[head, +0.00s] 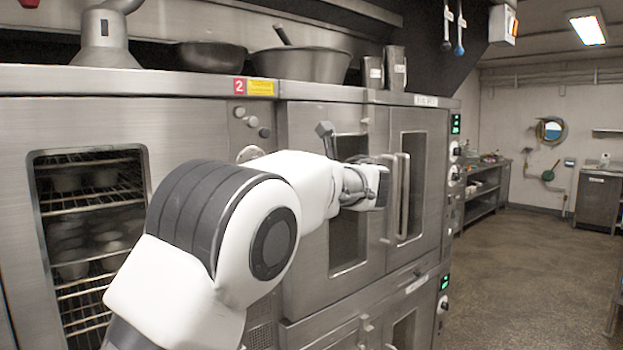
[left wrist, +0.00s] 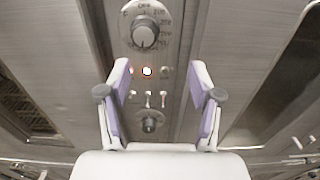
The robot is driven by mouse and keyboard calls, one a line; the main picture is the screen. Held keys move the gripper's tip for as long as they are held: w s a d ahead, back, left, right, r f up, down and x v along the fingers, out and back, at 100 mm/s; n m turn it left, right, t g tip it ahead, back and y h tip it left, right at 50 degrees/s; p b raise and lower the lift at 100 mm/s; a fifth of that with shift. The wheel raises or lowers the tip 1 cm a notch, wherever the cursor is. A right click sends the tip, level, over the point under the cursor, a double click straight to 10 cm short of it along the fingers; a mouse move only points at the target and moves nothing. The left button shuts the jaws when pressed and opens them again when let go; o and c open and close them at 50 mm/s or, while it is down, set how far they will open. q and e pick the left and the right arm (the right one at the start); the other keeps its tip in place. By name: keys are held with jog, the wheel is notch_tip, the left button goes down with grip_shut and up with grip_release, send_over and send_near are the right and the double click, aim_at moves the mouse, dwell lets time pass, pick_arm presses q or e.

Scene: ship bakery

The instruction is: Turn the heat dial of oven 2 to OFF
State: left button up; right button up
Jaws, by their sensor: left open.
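The oven panel carries a red label marked 2 (head: 239,87). The round heat dial (head: 250,153) is partly hidden behind my left arm in the head view. In the left wrist view the heat dial (left wrist: 146,32) is a grey knob on a pale round plate, with OFF marked at the top and numbers around it. My left gripper (left wrist: 160,68) is open and empty, its two fingers spread below the dial in that view and apart from it. In the head view its fingers are not clear. My right gripper is not in view.
Below the dial are a lit lamp (left wrist: 147,71), small switches (left wrist: 148,98) and a smaller knob (left wrist: 149,121). Left of the panel is a glass oven door (head: 95,235); to the right are steel doors with a vertical handle (head: 402,197). The floor (head: 540,260) at right is clear.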

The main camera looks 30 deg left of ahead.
pick_arm(q)
jog(key=w+a+p, duration=0.1)
jog(key=a+p, duration=0.1)
jog(key=a, duration=0.6)
jog(key=shift+a+r, duration=0.25)
jog(key=shift+r, duration=0.1)
jog(key=c, duration=1.1)
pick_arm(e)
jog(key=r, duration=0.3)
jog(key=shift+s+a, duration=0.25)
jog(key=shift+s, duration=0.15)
